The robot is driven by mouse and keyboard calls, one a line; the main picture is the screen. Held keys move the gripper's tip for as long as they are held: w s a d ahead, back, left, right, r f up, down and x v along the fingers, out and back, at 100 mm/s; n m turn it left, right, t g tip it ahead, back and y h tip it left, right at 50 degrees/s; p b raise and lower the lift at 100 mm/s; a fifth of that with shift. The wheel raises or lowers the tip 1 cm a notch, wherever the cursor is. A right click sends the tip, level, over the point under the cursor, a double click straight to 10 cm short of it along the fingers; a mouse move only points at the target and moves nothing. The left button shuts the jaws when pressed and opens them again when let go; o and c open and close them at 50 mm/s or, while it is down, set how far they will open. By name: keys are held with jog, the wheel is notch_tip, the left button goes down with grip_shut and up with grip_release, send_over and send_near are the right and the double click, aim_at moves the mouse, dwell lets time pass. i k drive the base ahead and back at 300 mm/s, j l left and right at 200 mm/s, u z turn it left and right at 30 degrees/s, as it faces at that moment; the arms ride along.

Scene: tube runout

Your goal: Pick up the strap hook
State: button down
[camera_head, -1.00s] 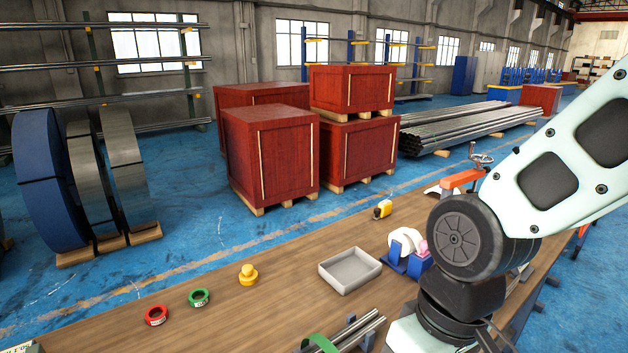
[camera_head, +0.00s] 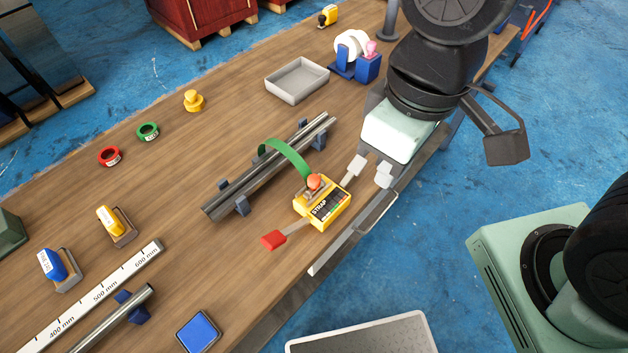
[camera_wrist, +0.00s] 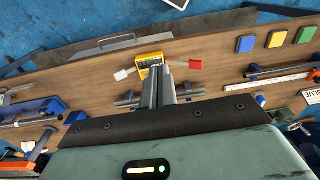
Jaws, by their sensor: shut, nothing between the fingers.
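A yellow unit marked STRAP (camera_head: 322,207) sits on the bench near its front edge, with an orange knob on top. It has a red-ended lever (camera_head: 273,240) on one side and a pale-ended one (camera_head: 357,166) on the other. A green strap (camera_head: 287,151) arcs from it over the tubes (camera_head: 268,168). I cannot tell which part is the strap hook. My gripper (camera_wrist: 160,70) is shut and empty in the wrist view, its fingers partly covering the yellow unit (camera_wrist: 146,72). I cannot judge the gap between them.
A grey tray (camera_head: 297,78) and a blue stand with a white roll (camera_head: 352,46) are behind the tubes. Red (camera_head: 109,156) and green (camera_head: 148,131) rings lie at left. A ruler (camera_head: 100,295) and a blue pad (camera_head: 198,331) are in front. Bare bench lies left of the tubes.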

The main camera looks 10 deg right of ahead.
aim_at(315, 183)
jog(key=u, duration=0.35)
jog(key=k+u, duration=0.15)
jog(key=u, duration=0.3)
jog(key=k+l+u, duration=0.1)
jog(key=u, duration=0.3)
jog(key=k+j+u, duration=0.1)
jog(key=k+u, duration=0.15)
jog(key=u, duration=0.2)
jog(key=k+j, duration=0.2)
jog(key=k, duration=0.15)
